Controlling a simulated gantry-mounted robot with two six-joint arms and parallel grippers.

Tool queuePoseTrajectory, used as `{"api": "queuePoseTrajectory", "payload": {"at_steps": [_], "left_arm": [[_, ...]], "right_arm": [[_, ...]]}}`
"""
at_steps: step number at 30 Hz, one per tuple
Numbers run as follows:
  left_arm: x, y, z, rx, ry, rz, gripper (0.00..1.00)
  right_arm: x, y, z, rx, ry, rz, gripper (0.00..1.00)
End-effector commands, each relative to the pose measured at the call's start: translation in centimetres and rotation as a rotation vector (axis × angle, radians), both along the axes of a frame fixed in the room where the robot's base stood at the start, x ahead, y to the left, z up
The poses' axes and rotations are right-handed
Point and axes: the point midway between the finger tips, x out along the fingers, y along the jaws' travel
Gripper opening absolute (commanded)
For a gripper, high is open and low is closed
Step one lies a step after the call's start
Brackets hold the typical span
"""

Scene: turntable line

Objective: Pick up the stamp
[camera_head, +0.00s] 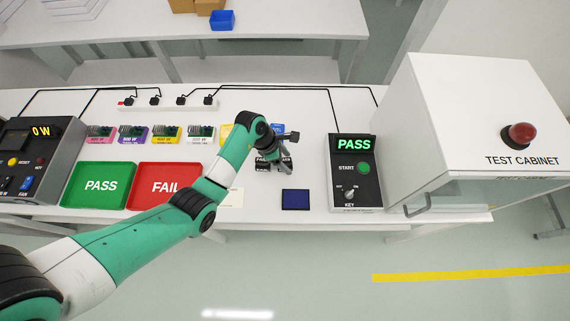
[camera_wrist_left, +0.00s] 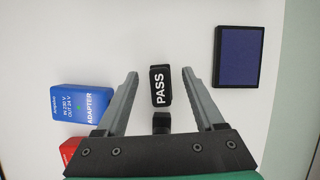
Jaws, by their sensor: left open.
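The black stamp marked PASS (camera_wrist_left: 160,87) stands between the fingers of my left gripper (camera_wrist_left: 160,76) in the left wrist view, with a gap on each side. The gripper is open. In the head view my left gripper (camera_head: 278,160) is over small black labelled blocks (camera_head: 262,161) on the table and partly hides them. A smaller black piece (camera_wrist_left: 161,122) shows just below the PASS label, partly covered by the gripper body. The dark blue ink pad (camera_head: 296,199) lies to the right, also in the left wrist view (camera_wrist_left: 237,55). My right gripper is not in view.
A blue adapter (camera_wrist_left: 85,107) and a red object (camera_wrist_left: 68,150) lie left of the left finger. A green PASS tray (camera_head: 99,186) and red FAIL tray (camera_head: 168,186) are left. A black tester (camera_head: 355,172) and white test cabinet (camera_head: 450,140) stand right.

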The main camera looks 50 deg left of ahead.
Motion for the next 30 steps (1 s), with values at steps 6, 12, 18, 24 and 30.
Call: {"api": "queuePoseTrajectory", "payload": {"at_steps": [6, 12, 18, 24, 30], "left_arm": [[0.68, -0.59, -2.32, 0.001, 0.000, 0.001, 0.70], [0.67, -0.59, -2.18, 0.000, 0.000, 0.001, 0.65], [0.67, -0.57, -2.17, 0.000, 0.000, 0.001, 0.29], [0.66, -0.58, -2.17, 0.000, 0.000, 0.001, 0.00], [0.66, -0.57, -2.16, 0.000, 0.000, 0.001, 0.00]], "right_arm": [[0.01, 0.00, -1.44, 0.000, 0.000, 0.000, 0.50], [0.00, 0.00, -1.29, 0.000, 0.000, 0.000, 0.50], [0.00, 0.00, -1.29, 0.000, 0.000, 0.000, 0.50], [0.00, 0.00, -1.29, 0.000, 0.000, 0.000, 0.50], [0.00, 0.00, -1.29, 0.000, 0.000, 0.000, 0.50]]}}
